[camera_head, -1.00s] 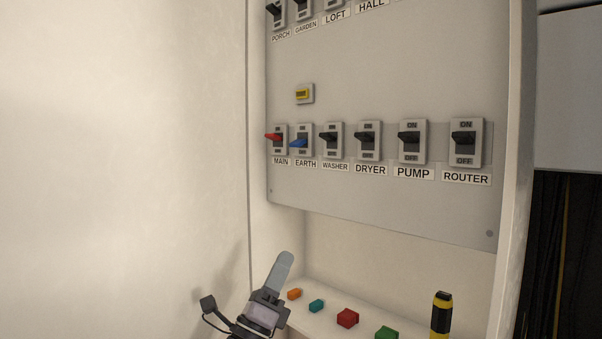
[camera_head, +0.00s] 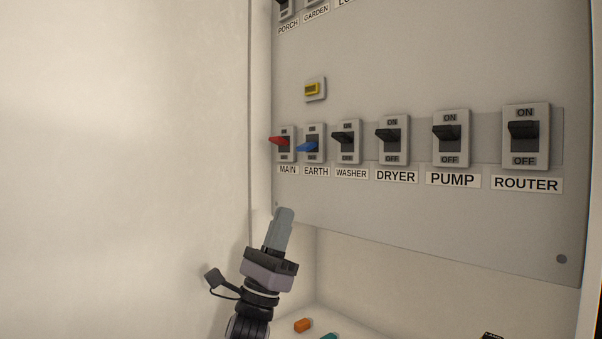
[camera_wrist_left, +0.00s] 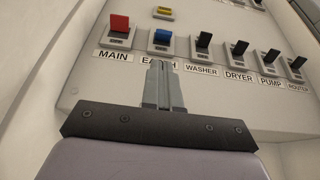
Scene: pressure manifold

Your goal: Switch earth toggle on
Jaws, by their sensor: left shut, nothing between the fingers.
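The earth toggle (camera_head: 307,147) is a blue lever on a grey switch plate above the EARTH label, between the red main toggle (camera_head: 280,140) and the black washer toggle (camera_head: 344,138). The blue lever points down and outward. It also shows in the left wrist view (camera_wrist_left: 161,36), just above the fingertips. My left gripper (camera_head: 285,212) is shut and empty, below the switch row and pointing up. In the left wrist view its fingertips (camera_wrist_left: 160,66) overlap the EARTH label (camera_wrist_left: 158,60). The right gripper does not show.
More black toggles, such as dryer (camera_head: 390,135), pump (camera_head: 447,132) and router (camera_head: 523,130), run to the right. A yellow block (camera_head: 313,89) sits above. A white wall (camera_head: 130,150) stands close on the left. An orange block (camera_head: 303,325) lies on the shelf below.

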